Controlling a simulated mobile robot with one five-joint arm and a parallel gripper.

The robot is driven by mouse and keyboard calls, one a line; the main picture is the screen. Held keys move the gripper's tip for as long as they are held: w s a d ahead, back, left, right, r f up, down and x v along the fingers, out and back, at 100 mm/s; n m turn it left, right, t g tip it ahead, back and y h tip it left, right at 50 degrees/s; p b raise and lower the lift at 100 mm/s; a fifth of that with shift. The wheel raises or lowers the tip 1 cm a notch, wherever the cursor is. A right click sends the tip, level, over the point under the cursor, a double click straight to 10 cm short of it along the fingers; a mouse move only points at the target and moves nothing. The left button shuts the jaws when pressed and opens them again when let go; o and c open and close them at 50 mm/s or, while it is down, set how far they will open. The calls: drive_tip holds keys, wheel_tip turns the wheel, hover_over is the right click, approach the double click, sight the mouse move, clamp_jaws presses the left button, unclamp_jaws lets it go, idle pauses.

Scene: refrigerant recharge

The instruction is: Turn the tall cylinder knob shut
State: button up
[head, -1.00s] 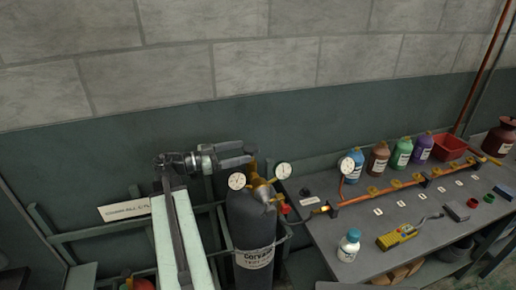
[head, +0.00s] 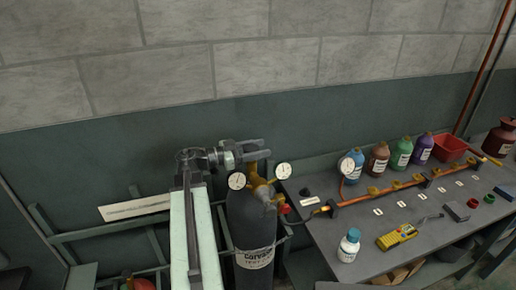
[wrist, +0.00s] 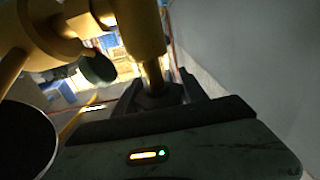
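The tall dark cylinder (head: 250,222) stands upright in the head view, with a brass valve (head: 262,187) and two round gauges on top. My gripper (head: 266,150) is at the top of this valve, its fingers level and pointing right, with a gap between them. In the wrist view the brass valve body (wrist: 140,25) narrows to a stem that runs down between my two spread fingers (wrist: 158,88). A dark piece sits at the stem's end between the fingers; I cannot tell if it is the knob or if the fingers touch it. The knob is hidden in the head view.
A grey bench (head: 325,243) to the right holds a copper manifold (head: 385,190), a white bottle (head: 348,245), a yellow meter (head: 396,236) and several coloured bottles. A gauge (head: 283,171) stands close to my gripper. A green rail runs behind the cylinder, and the wall above is clear.

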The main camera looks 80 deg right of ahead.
drive_tip(key=shift+w+d, duration=0.1)
drive_tip(key=shift+m+g+y, duration=0.6)
drive_tip(key=shift+m+y, duration=0.8)
drive_tip(key=shift+y, duration=0.7)
drive_tip(key=shift+s+a+m+y, duration=0.1)
drive_tip(key=shift+a+m+y, duration=0.25)
drive_tip(key=shift+m+y, duration=0.6)
drive_tip(key=shift+s+a+m+y, duration=0.1)
drive_tip(key=shift+a+m+y, duration=0.35)
drive_tip(key=shift+y, duration=0.9)
drive_tip(key=o, duration=1.4)
drive_tip(key=shift+c, duration=0.2)
